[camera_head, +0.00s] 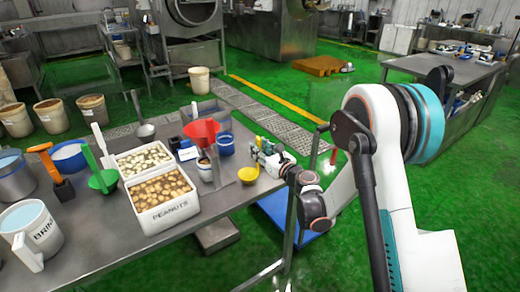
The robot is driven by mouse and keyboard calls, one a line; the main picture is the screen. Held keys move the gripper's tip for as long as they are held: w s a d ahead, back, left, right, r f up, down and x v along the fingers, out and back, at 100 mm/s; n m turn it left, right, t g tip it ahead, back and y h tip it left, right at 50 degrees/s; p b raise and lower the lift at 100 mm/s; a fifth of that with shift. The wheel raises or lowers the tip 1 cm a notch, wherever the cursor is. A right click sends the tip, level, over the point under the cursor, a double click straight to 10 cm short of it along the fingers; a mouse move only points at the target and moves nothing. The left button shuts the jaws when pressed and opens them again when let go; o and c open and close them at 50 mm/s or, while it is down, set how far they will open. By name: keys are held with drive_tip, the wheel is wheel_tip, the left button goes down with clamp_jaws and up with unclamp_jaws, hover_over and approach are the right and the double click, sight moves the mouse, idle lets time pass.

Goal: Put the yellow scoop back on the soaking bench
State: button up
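The yellow scoop (248,174) is at the right end of the steel bench (110,232), bowl down, its handle rising to my gripper (259,150). My gripper comes in from the right and appears shut on the handle; the fingertips are small and partly hidden. The bowl shows in front of the bench's right part; I cannot tell whether it touches the top. A red funnel (202,132) and a steel upright piece (225,170) stand just left of the scoop.
A white peanuts box (160,215), a green scoop (103,181), an orange-handled tool (64,189), a blue-rimmed cup (225,144) and a brine jug (32,235) crowd the bench. Its front right top is clear. Another steel table (440,68) stands at the back right.

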drive_tip(key=v, duration=1.2)
drive_tip(key=d+r+m+t+h, duration=0.4)
drive_tip(key=d+r+m+h, duration=0.3)
drive_tip(key=r+m, duration=0.65)
drive_tip(key=s+d+r+m+g+h, duration=0.2)
drive_tip(key=s+d+r+m+h, duration=0.35)
drive_tip(key=d+m, duration=0.45)
drive_tip(key=s+a+f+m+g, duration=0.1)
drive_tip(key=s+f+m+g, duration=0.2)
drive_tip(key=s+m, duration=0.3)
drive_tip(key=s+a+f+m+g+y, duration=0.1)
drive_tip(key=s+f+m+g, duration=0.2)
drive_tip(key=s+m, duration=0.4)
drive_tip(key=s+a+f+m+g+y, duration=0.1)
drive_tip(key=s+f+m+g, duration=0.3)
drive_tip(key=s, duration=1.1)
drive_tip(key=shift+s+a+m, duration=0.4)
drive_tip(key=shift+a+m, duration=0.2)
drive_tip(key=shift+m, duration=0.55)
